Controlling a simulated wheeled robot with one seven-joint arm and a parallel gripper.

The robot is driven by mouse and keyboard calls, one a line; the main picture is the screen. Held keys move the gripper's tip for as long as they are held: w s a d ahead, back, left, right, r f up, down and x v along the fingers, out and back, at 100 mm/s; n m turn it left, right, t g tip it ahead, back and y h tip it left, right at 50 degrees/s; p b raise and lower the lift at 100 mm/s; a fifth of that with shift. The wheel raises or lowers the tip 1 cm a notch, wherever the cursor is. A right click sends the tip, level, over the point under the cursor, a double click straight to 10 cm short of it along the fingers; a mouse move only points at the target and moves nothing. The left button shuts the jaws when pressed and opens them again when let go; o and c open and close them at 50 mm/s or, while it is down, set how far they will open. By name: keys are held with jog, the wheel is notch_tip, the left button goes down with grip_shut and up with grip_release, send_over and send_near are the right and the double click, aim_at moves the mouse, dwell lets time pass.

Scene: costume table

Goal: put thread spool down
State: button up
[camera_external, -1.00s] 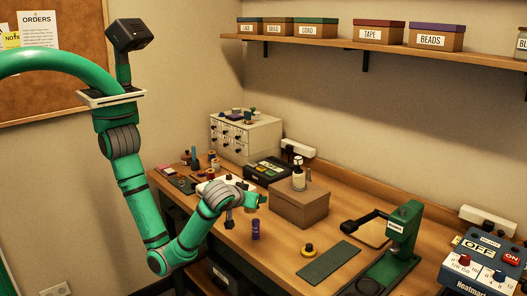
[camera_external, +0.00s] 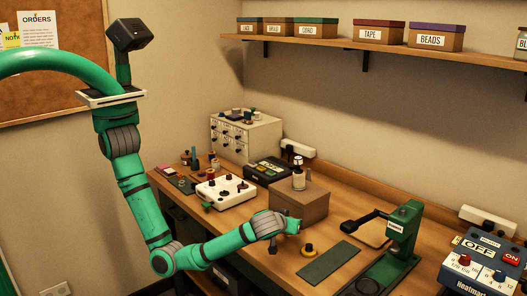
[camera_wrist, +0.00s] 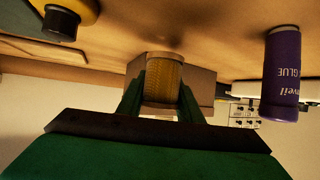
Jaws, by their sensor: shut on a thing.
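The thread spool (camera_wrist: 164,82), wound with golden-brown thread, sits between the two green fingers of my gripper (camera_wrist: 162,92) in the wrist view. The fingers are shut on its sides. That view is upside down, with the tabletop along its top. In the external view my gripper (camera_external: 296,228) reaches low over the workbench (camera_external: 236,228), in front of the cardboard box (camera_external: 295,206). The spool is too small and covered there to make out. I cannot tell whether the spool touches the tabletop.
A purple glue bottle (camera_wrist: 282,75) stands beside my gripper in the wrist view. A yellow-and-black object (camera_external: 308,249) and a dark green mat (camera_external: 329,262) lie to the gripper's right. A green press (camera_external: 403,235) stands further right. A white box with knobs (camera_external: 225,191) is further left.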

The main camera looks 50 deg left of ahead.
jog(key=shift+f, duration=1.4)
jog(key=o, duration=1)
jog(key=shift+f, duration=0.1)
jog(key=shift+o, duration=0.2)
jog(key=shift+s, duration=0.1)
jog(key=v, duration=1.2)
